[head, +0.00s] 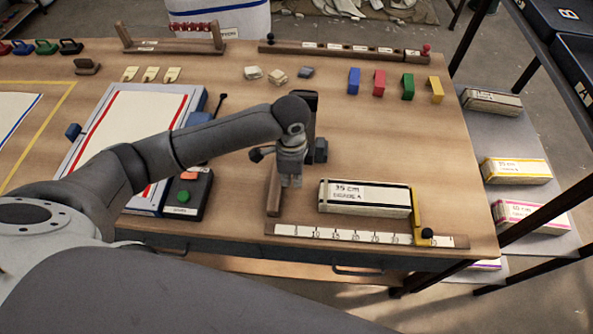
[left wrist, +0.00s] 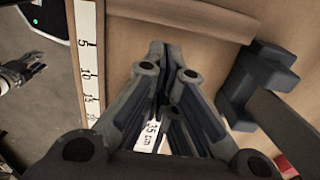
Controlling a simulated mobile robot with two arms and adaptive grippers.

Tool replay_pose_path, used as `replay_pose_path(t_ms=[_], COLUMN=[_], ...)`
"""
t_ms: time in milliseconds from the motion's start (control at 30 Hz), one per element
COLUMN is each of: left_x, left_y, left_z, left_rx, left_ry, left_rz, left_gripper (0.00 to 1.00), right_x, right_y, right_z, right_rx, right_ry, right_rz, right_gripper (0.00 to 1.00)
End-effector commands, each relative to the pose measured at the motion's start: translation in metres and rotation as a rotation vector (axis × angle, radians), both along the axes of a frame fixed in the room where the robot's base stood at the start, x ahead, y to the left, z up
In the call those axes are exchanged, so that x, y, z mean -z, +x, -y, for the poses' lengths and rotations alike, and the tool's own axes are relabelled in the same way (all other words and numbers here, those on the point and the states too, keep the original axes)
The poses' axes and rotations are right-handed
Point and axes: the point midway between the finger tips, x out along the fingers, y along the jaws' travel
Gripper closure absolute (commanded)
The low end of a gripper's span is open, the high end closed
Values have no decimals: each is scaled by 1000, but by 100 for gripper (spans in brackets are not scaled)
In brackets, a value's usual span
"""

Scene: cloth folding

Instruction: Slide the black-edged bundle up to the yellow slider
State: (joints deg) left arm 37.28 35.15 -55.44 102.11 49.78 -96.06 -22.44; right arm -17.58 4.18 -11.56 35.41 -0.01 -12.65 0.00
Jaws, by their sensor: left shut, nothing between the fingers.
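The black-edged bundle (head: 364,209), a white block with dark edges and a "35 cm" label, lies on the table behind the ruler. Its right end is against or very close to the yellow slider (head: 417,208); I cannot tell whether they touch. My left gripper (head: 290,183) is shut and empty, left of the bundle's left end. In the left wrist view its fingers (left wrist: 158,50) are together and cover most of the bundle, with part of the label (left wrist: 152,134) showing. A grey mechanical part at that view's left edge may be my right gripper (left wrist: 22,75).
The ruler (head: 345,237) runs along the front edge, with a wooden stop (head: 274,195) at its left end. A dark upright fixture (head: 319,150) stands behind my gripper. A button box (head: 187,193) is to the left. Other bundles (head: 515,170) lie on the right shelf.

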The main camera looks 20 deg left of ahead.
Motion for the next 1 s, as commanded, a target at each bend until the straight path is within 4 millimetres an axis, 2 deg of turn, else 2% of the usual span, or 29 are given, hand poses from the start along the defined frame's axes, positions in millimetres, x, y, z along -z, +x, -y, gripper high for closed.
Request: replay_pose_path(t_ms=[200,300,400,533,1000], left_x=[48,63,59,61,62], left_y=[-1,0,6,10,11], left_z=[0,3,21,33,39], left_rx=[-3,0,1,0,-1], left_ry=[0,-1,-3,-1,0], left_rz=[-3,0,3,3,3], left_gripper=[100,100,100,100,100], right_x=[-8,-11,-18,-22,-23], right_y=[-2,2,8,10,9], right_z=[5,7,8,8,8], right_rx=[-2,-1,-1,-1,0], right_ry=[-6,-8,-9,-8,-9], right_rz=[-5,2,10,14,12], right_gripper=[60,60,60,60,60])
